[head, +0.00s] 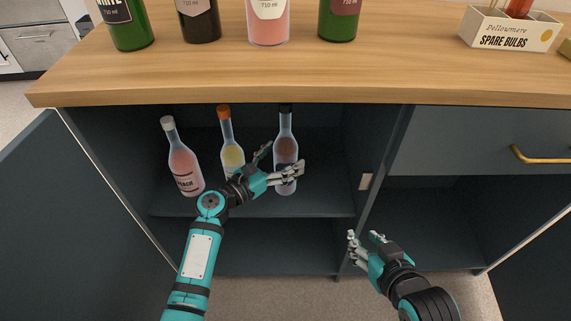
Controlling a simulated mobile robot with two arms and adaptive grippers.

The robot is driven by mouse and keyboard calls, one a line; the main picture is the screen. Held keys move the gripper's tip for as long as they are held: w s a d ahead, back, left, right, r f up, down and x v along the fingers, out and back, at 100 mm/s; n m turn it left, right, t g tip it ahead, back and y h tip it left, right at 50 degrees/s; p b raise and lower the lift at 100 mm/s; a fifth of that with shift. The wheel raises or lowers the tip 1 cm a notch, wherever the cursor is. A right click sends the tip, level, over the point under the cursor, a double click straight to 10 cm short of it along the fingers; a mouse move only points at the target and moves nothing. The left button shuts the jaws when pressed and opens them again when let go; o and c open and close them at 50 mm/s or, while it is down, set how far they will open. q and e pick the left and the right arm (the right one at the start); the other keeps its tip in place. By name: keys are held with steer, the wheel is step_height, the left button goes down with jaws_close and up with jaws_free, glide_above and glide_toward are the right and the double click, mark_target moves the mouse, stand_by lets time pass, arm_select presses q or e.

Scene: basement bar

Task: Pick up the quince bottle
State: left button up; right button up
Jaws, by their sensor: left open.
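Three clear bottles stand upright on the cabinet's upper shelf. The left one has a white cap and pink contents (184,172). The middle one has an orange cap and pale yellow contents (231,153); my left arm covers its lower part. The right one has a black cap and a dark brownish label or contents (286,124). I cannot read which is the quince bottle. My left gripper (281,160) is open at the right bottle, its fingers overlapping the bottle's body in view; contact is unclear. My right gripper (364,238) is open and empty, low in front of the cabinet.
A wooden counter (400,75) overhangs the shelf, with several bottles and a spare bulbs box (508,30) on it. An open door (75,215) is at left. A divider and a brass-handled drawer (480,145) are at right. The lower shelf space looks empty.

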arm_select(q)
steer(key=shift+w+d, duration=0.45)
steer(key=shift+c, duration=0.2)
steer(key=c, duration=1.6)
steer(key=shift+r, duration=0.15)
jaws_close()
steer(key=shift+r, duration=0.1)
